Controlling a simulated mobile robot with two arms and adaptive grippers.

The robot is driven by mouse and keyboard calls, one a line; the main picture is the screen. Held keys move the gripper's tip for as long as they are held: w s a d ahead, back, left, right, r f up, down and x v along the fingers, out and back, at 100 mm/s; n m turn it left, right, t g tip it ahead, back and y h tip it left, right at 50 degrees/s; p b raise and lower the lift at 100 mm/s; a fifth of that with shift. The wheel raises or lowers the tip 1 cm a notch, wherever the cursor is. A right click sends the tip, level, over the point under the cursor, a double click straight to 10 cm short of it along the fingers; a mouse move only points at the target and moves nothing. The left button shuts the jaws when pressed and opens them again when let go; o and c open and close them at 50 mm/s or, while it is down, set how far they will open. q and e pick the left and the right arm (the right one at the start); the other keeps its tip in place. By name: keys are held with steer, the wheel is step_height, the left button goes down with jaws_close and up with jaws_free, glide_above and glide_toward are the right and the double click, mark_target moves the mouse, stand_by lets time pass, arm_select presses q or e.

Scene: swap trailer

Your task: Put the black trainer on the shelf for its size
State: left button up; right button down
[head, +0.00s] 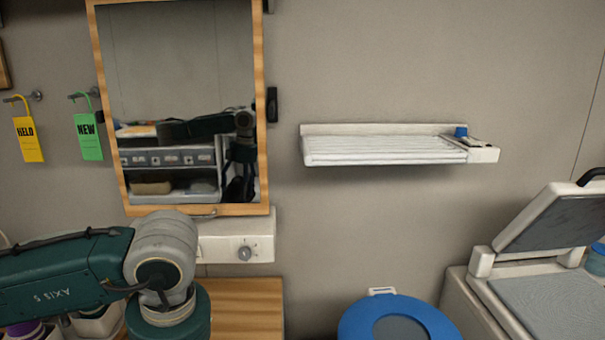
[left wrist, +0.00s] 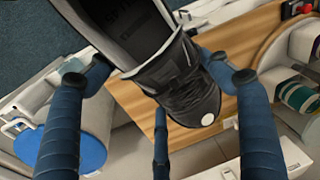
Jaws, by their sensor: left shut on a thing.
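The black trainer (left wrist: 185,90) is at the top middle of the left wrist view, its open top and dark inside facing the camera, with a round white spot at its lower end. My left gripper (left wrist: 158,85) is shut on it, with blue fingers on both sides and one below. It is held above a wooden surface. In the head view my left arm crosses the lower left; the gripper and the trainer are not clearly seen there. A shelf unit with small labels shows only in the mirror (head: 185,60); the size markings are too small to read. My right gripper is not in view.
A white slatted wall shelf (head: 385,150) is empty but for a small blue-topped item at its right end. A yellow HELD tag (head: 29,140) and green NEW tag (head: 88,138) hang left. A blue round-topped object (head: 360,325) and open-lidded unit (head: 470,295) stand below.

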arm_select(q)
steer(key=shift+f+m, duration=0.1)
steer(key=shift+m, duration=0.8)
steer(key=s+f, duration=0.4)
steer(key=f, duration=0.1)
